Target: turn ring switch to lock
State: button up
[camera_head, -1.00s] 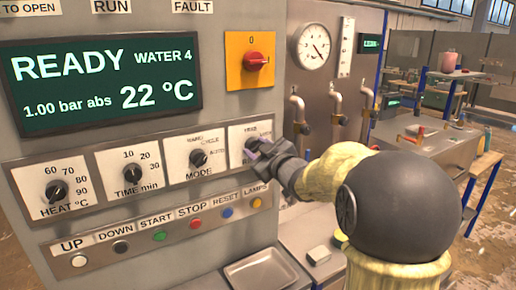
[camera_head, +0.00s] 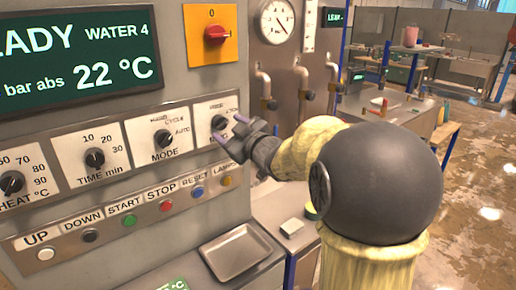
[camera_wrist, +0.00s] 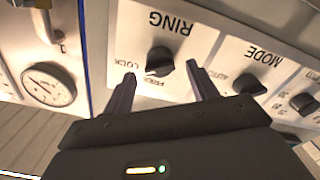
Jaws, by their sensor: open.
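The ring switch (camera_wrist: 160,60) is a black knob on a white plate marked RING, FREE and LOCK, upside down in the wrist view. Its pointer appears turned toward FREE, away from LOCK. In the head view the ring switch (camera_head: 219,122) is at the right end of the knob row, partly covered by my gripper. My gripper (camera_head: 230,130) is open just in front of the plate. In the wrist view the two purple fingers of my gripper (camera_wrist: 157,75) stand either side of the knob, with gaps. Contact is not visible.
The mode knob (camera_head: 163,138) is just left of the ring switch. A row of buttons (camera_head: 129,221) runs below, and a metal tray (camera_head: 236,252) sits under it. A red switch (camera_head: 216,35) is above. Pipes and a gauge (camera_head: 277,22) stand to the right.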

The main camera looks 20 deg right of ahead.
jog(key=b+v, duration=0.1)
jog(key=v, duration=1.3)
jog(key=shift+s+b, duration=0.25)
jog(key=shift+b, duration=0.15)
jog(key=shift+d, duration=0.1)
notch_tip(320, 180, down, 17)
jog(key=m+g+h+p, duration=0.2)
jog(key=m+g+h, duration=0.5)
jog(key=s+a+f+m+g, duration=0.1)
jog(key=s+a+f+g, duration=0.1)
jog(key=s+f, duration=0.3)
jog(key=s+a+f+m+g+y, duration=0.1)
jog(key=s+a+f+g, duration=0.2)
jog(key=s+f+g, duration=0.2)
jog(key=s, duration=0.3)
jog(key=shift+a+g+p, duration=0.25)
jog(key=shift+g+p, duration=0.05)
jog(key=shift+p, duration=0.05)
